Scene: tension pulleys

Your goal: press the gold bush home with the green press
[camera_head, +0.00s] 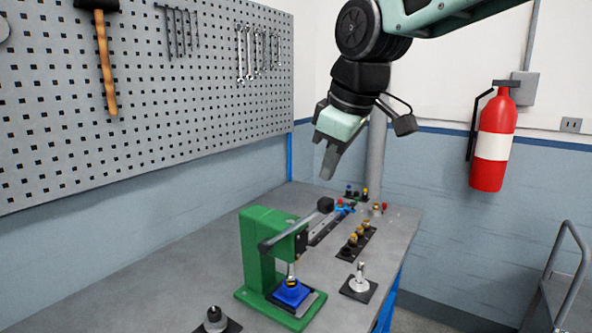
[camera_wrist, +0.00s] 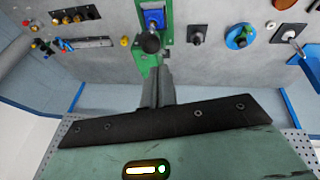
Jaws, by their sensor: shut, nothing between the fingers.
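The green press (camera_head: 258,250) stands on the bench. Its lever ends in a black knob (camera_head: 325,205), raised toward the back right. A blue part (camera_head: 290,293) sits on the press base under the ram. A small gold ring, seemingly the gold bush (camera_head: 291,283), shows on top of it, right below the ram; how deep it sits cannot be told. My gripper (camera_head: 327,172) is shut and empty, in the air above and behind the knob. In the wrist view the shut fingers (camera_wrist: 160,92) point toward the knob (camera_wrist: 150,42) and the blue part (camera_wrist: 153,18), apart from both.
A black rack with gold pieces (camera_head: 358,240) lies right of the press. A grey post on a black plate (camera_head: 360,280) stands nearer. Another post (camera_head: 214,318) stands front left. Small coloured parts (camera_head: 350,194) sit at the back. A pegboard (camera_head: 150,90) lines the left wall.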

